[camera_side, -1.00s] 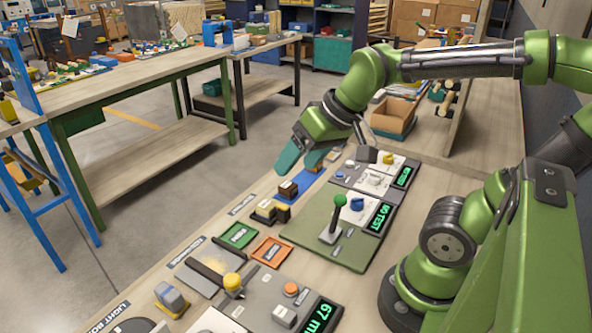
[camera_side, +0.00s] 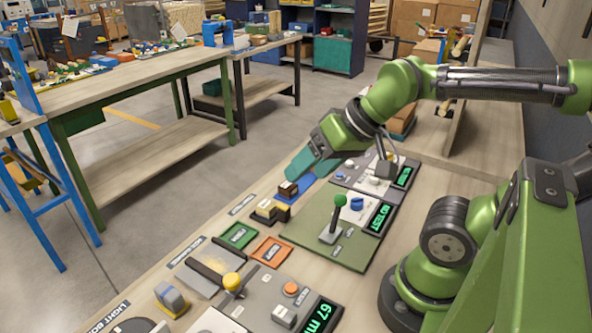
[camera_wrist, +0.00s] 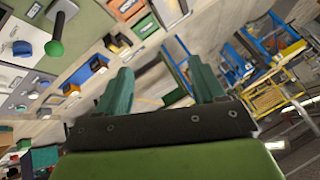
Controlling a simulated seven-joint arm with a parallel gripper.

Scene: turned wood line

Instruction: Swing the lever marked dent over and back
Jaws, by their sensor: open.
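The same green knob shows at the upper left of the wrist view (camera_wrist: 55,47). Its marking is too small to read, so I cannot confirm that it says dent. My gripper (camera_side: 308,168) is open and empty. It is in the air beyond the lever and a little left of it, near the blue strip, apart from the knob. In the wrist view its two teal fingers (camera_wrist: 160,88) are spread with nothing between them.
A yellow-knobbed lever (camera_side: 232,282) stands nearer the camera. Green (camera_side: 238,236) and orange (camera_side: 271,250) trays lie left of the green panel (camera_side: 352,254). A blue knob (camera_side: 357,203) sits close beside the green lever. Small blocks (camera_side: 270,211) lie near the bench edge.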

